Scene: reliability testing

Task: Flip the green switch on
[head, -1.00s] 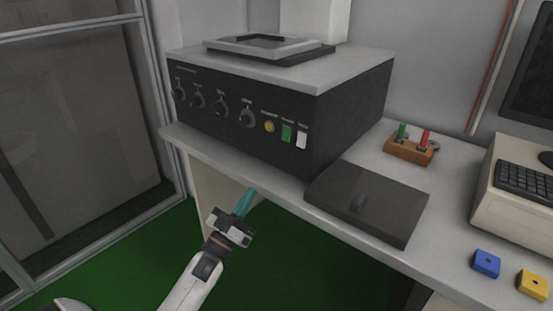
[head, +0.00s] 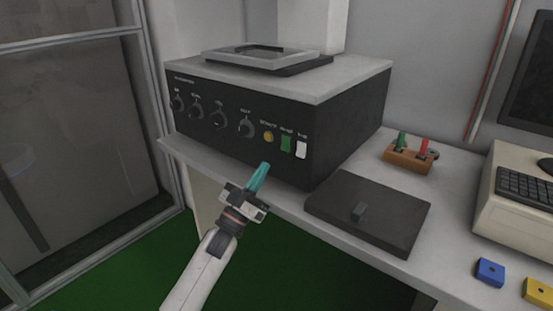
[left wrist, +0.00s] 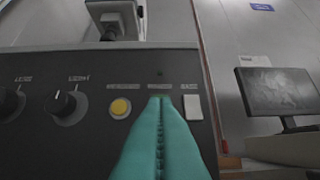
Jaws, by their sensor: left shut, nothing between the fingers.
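The green switch (head: 286,144) sits on the front panel of a black machine (head: 345,122), between a yellow button (head: 268,137) and a white switch (head: 302,150). My left gripper (head: 264,168) is shut and empty, its teal fingers pointing up at the panel from below and left of the green switch. In the left wrist view the shut fingers (left wrist: 161,135) cover most of the green switch; the yellow button (left wrist: 121,107) and white switch (left wrist: 193,107) show on either side. I cannot tell whether the fingers touch the panel. My right gripper is not in view.
Several black knobs (head: 246,127) line the panel's left part. A dark flat box (head: 375,215) lies on the bench right of the gripper. A wooden block with green and red pegs (head: 408,158) and a keyboard (head: 525,187) are farther right.

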